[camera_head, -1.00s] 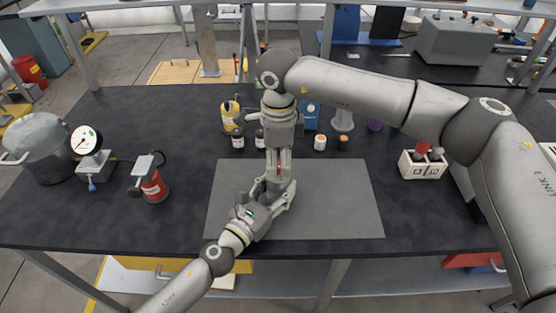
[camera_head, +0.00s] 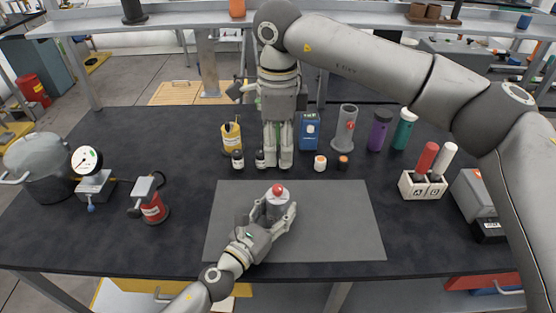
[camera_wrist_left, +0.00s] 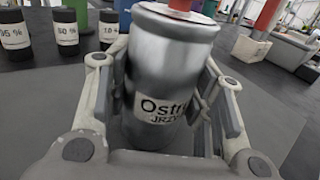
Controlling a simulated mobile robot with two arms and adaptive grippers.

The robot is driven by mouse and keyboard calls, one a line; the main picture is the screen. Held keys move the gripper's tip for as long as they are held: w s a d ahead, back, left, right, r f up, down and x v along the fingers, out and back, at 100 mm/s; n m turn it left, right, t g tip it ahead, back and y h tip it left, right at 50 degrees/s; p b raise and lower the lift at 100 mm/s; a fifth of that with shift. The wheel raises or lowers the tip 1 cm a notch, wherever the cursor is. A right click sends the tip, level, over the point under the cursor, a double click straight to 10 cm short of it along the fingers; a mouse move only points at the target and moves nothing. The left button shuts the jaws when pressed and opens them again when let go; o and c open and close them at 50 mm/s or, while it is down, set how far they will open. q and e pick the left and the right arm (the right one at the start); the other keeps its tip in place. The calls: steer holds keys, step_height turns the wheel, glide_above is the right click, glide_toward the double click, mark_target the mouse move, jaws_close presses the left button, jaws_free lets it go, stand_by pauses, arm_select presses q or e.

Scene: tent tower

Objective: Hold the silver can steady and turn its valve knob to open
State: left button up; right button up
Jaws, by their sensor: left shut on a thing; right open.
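The silver can (camera_head: 277,208) stands upright on the grey mat (camera_head: 345,225), with a red valve knob (camera_head: 278,190) on top. My left gripper (camera_head: 279,218) is shut on the can's sides from the front left. In the left wrist view the can (camera_wrist_left: 170,65) sits between my fingers (camera_wrist_left: 165,105), with a partly hidden label reading "Ostr". The red knob (camera_wrist_left: 180,4) is cut off at the top edge there. My right gripper (camera_head: 278,160) points down above and behind the can, empty and clear of the knob. Its arm comes in from the upper right.
Small dark bottles (camera_head: 237,160), a yellow bottle (camera_head: 231,138), a blue container (camera_head: 309,130) and a grey cylinder (camera_head: 345,128) stand behind the mat. A white holder (camera_head: 422,186) is at right. A gauge (camera_head: 88,160) and a red canister (camera_head: 153,208) are at left. The mat's right half is clear.

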steer(key=shift+r, duration=0.4)
arm_select(q)
steer(key=o, duration=1.5)
steer(key=shift+f, duration=0.1)
